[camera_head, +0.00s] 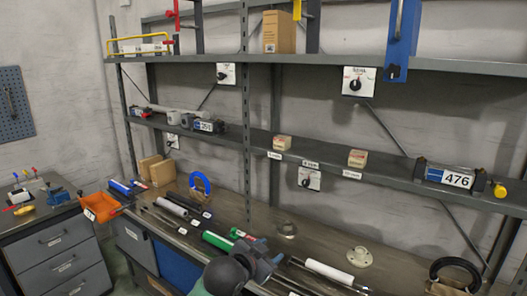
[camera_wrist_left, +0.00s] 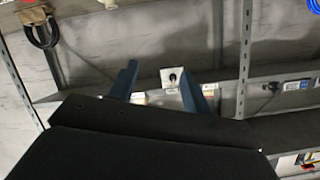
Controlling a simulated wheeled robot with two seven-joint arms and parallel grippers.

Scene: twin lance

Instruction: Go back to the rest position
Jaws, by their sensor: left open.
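My left gripper (camera_head: 268,262) is low in the middle of the head view, over the front of the long bench. Its blue fingers also show in the left wrist view (camera_wrist_left: 158,80). They stand apart with nothing between them. Beyond them are a shelf and a small white plate with a dark knob (camera_wrist_left: 172,77). My right gripper is in neither view.
The bench (camera_head: 325,245) carries a green and white tube (camera_head: 217,241), a white tube (camera_head: 329,271), a pale flange (camera_head: 360,257) and a black ring (camera_head: 455,268). Above it runs a shelf (camera_head: 390,180) with small boxes and a unit marked 476 (camera_head: 455,178). Drawers and an orange bin (camera_head: 100,206) stand left.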

